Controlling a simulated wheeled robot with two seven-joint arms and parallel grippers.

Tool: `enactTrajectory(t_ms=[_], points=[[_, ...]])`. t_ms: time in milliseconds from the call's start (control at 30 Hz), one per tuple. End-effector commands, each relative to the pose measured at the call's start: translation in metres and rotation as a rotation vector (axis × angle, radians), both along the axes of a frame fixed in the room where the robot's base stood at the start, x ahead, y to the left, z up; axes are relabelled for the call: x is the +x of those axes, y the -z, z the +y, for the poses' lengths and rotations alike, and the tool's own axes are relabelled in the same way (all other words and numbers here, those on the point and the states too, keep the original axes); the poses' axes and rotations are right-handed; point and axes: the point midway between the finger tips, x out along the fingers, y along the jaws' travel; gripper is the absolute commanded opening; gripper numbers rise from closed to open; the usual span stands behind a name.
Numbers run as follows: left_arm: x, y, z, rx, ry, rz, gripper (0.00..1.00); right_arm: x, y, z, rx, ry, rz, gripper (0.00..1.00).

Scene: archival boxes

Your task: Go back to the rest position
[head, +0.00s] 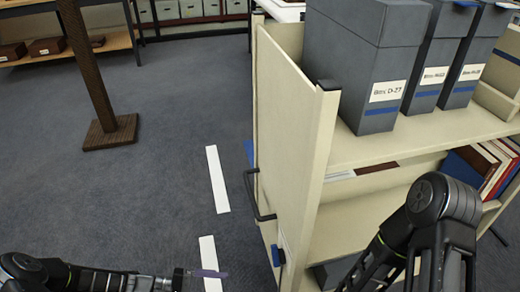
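My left arm comes in along the bottom left edge. The end of its gripper (200,275) shows low over the carpet, beside a white floor strip, with a thin bluish part at its tip. Whether its fingers are apart is not clear, and I see nothing held there. My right arm is bent at the lower right in front of the cart, and its lower links run out of the bottom edge. My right gripper is not visible. Grey archival boxes (357,60) with white labels stand upright on the top of a cream cart (400,138); the nearest label seems to read D-27.
The cart's side panel (290,130) has a dark handle (258,197) sticking out to the left. Books (490,165) lean on its lower shelf. A brown post (92,75) on a square base stands at the left. Open carpet lies between post and cart.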

Motion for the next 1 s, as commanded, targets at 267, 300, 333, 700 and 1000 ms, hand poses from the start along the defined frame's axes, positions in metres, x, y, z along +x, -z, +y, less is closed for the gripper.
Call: enactTrajectory(t_ms=[267, 300, 333, 700, 1000], points=[[-0.067, 0.045, -0.05, 0.373, 0.234, 0.026, 0.87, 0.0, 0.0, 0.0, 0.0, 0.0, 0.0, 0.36], [-0.078, 0.051, -0.054, 0.444, 0.269, 0.009, 0.87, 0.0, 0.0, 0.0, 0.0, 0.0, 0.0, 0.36], [-0.086, 0.055, -0.055, 0.498, 0.294, -0.008, 0.87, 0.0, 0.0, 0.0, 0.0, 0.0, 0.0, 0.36], [-0.123, 0.051, -0.051, 0.932, 0.404, -0.392, 0.87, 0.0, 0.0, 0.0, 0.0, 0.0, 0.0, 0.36], [-0.122, -0.029, -0.053, 0.958, 0.391, -0.461, 0.87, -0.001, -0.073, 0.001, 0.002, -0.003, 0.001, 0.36]])
